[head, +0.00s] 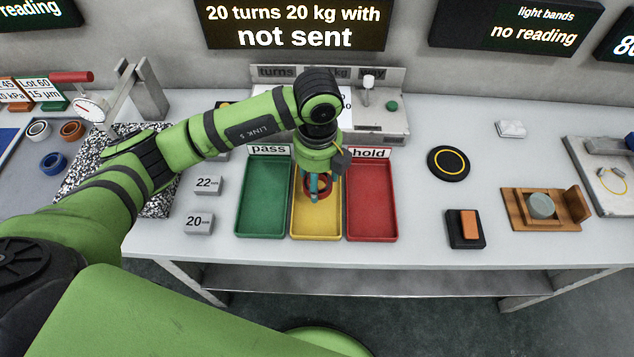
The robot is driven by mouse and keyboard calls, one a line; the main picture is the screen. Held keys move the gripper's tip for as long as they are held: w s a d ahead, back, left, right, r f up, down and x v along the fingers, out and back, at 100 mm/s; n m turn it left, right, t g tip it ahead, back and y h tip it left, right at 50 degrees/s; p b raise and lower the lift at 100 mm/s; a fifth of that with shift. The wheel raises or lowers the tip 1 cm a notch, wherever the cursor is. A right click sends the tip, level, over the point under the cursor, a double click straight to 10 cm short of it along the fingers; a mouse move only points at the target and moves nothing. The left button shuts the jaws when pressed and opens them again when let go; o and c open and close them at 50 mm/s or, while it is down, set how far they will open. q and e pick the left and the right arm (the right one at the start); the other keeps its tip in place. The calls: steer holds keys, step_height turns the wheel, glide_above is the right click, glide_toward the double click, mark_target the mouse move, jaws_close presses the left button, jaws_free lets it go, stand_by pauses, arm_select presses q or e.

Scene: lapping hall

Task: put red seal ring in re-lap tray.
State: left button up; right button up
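My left arm reaches in from the left, and its gripper (318,190) points down over the yellow tray (316,226). The red seal ring (308,186) is at the fingertips, within the outline of the yellow tray. The fingers partly cover the ring, and I cannot tell whether they grip it or whether it touches the tray floor. The yellow tray stands between the green tray (262,212) labelled "pass" and the red tray (371,214) labelled "hold". The yellow tray's label is hidden behind my gripper. My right gripper is out of view.
Several other rings, including a blue ring (53,165), lie at the left. Marked blocks (198,222) stand left of the trays. A black disc (449,163), a rocker switch (466,229) and a wooden holder (520,209) are at the right. The table between disc and red tray is clear.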

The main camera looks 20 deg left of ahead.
arm_select(q)
steer(key=shift+s+f, duration=0.1)
steer(key=shift+f, duration=0.25)
step_height(320, 180, down, 2)
steer(key=shift+f+p, duration=0.25)
steer(key=shift+p, duration=0.2)
steer(key=shift+f, duration=0.5)
steer(key=shift+f, duration=0.1)
steer(key=o, duration=0.9)
